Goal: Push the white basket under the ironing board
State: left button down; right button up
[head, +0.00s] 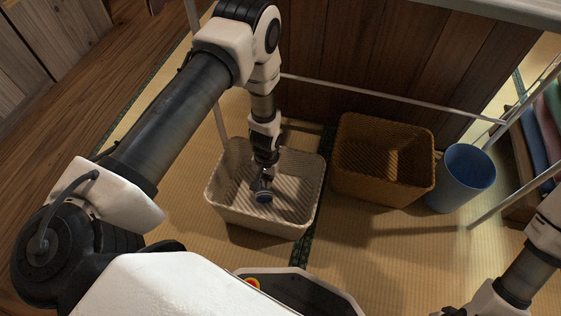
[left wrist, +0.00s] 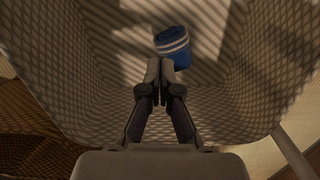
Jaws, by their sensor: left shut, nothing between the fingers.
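The white basket (head: 226,213) stands upright on the tatami, left of the brown basket. Its woven walls surround the lower part of the left wrist view (left wrist: 225,105). My left gripper (head: 263,184) points down into the basket's opening. In the left wrist view the gripper (left wrist: 160,82) is shut with nothing between its fingers. A blue item with white stripes (left wrist: 172,45) lies inside the basket, just beyond the fingertips. The ironing board (head: 480,9) shows only as a pale edge at the top right, with thin pale legs below. My right gripper is out of view.
A brown basket (head: 352,185) and a blue bin (head: 462,180) stand right of the white basket. A pale crossbar (head: 390,97) runs behind them, before a wooden panel (head: 370,50). Folded cloths (head: 548,120) sit at the right edge. Tatami (head: 380,260) is clear in front.

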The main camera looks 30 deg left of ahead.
pick_arm(q)
jog(key=r, duration=0.1)
send_over(279, 174)
jog(key=s, duration=0.4)
jog(key=shift+t, duration=0.4)
jog(key=f+b, duration=0.1)
jog(key=f, duration=0.2)
jog(key=f+b, duration=0.2)
jog(key=f, duration=0.1)
jog(key=f+b, duration=0.2)
jog(key=f, duration=0.1)
jog(key=shift+s+d+f, duration=0.1)
jog(key=shift+d+f, duration=0.1)
jog(key=shift+d, duration=0.15)
jog(key=w+b, duration=0.1)
jog(key=w, duration=0.1)
jog(key=w+b, duration=0.1)
jog(key=shift+w+a+f+b, duration=0.15)
jog(key=shift+a+f+b, duration=0.1)
jog(key=shift+a+b, duration=0.1)
jog(key=shift+w, duration=0.2)
jog(key=shift+w+r, duration=0.15)
jog(key=shift+r, duration=0.05)
jog(key=shift+w, duration=0.1)
